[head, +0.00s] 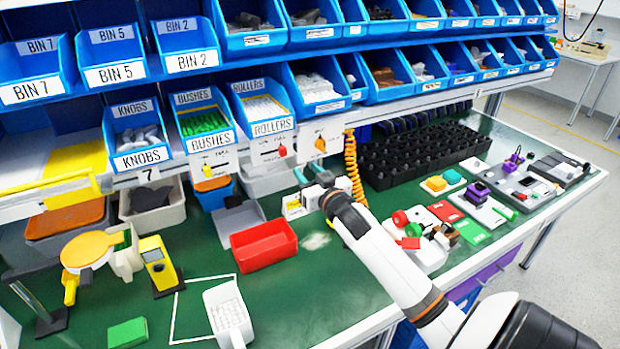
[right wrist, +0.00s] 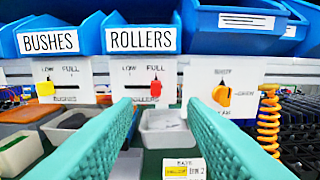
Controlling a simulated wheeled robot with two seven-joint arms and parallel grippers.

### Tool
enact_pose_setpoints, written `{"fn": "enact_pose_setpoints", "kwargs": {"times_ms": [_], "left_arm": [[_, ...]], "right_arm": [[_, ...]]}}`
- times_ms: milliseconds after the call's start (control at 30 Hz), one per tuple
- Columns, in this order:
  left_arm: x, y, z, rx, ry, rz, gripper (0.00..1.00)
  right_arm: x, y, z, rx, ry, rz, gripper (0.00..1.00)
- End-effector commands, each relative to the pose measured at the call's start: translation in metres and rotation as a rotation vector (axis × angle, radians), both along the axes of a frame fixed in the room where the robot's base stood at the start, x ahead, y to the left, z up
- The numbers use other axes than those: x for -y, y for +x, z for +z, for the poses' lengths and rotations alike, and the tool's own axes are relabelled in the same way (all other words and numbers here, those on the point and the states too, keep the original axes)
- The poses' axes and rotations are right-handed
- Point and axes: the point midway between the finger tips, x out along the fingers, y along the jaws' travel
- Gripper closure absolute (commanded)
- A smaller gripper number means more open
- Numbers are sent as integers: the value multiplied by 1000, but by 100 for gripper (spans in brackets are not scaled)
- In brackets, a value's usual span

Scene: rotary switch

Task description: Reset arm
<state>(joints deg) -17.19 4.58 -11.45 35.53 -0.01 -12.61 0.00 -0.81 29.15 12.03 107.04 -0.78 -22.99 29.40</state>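My right gripper (head: 308,176) is in front of the lower shelf edge in the head view, its arm coming in from the lower right. In the right wrist view its two teal fingers (right wrist: 158,108) are spread apart with nothing between them. An orange rotary knob (head: 320,144) sits on a white panel on the shelf front. In the right wrist view the knob (right wrist: 222,96) is beyond the right finger, apart from it; its exact pointing is hard to tell. My left gripper is not in view.
A red slider (right wrist: 155,88) and a yellow slider (right wrist: 45,89) sit on panels left of the knob. An orange coiled cord (head: 353,165) hangs right of it. A red tray (head: 263,246) and a black rack (head: 420,155) stand on the green bench. Blue bins line the shelves.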

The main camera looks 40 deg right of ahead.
Motion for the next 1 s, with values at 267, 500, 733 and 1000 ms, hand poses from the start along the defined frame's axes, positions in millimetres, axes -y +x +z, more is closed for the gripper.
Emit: {"fn": "enact_pose_setpoints", "kwargs": {"times_ms": [267, 500, 733, 1000], "left_arm": [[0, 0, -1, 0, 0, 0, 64], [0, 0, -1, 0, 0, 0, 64], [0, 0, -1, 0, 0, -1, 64], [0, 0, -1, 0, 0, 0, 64]], "right_arm": [[-1, -5, 0, 0, 0, -1, 62], [-1, -5, 0, 0, 0, -1, 62], [-7, -8, -8, -26, 2, 1, 62], [-94, -76, -114, -444, 11, 40, 62]]}}
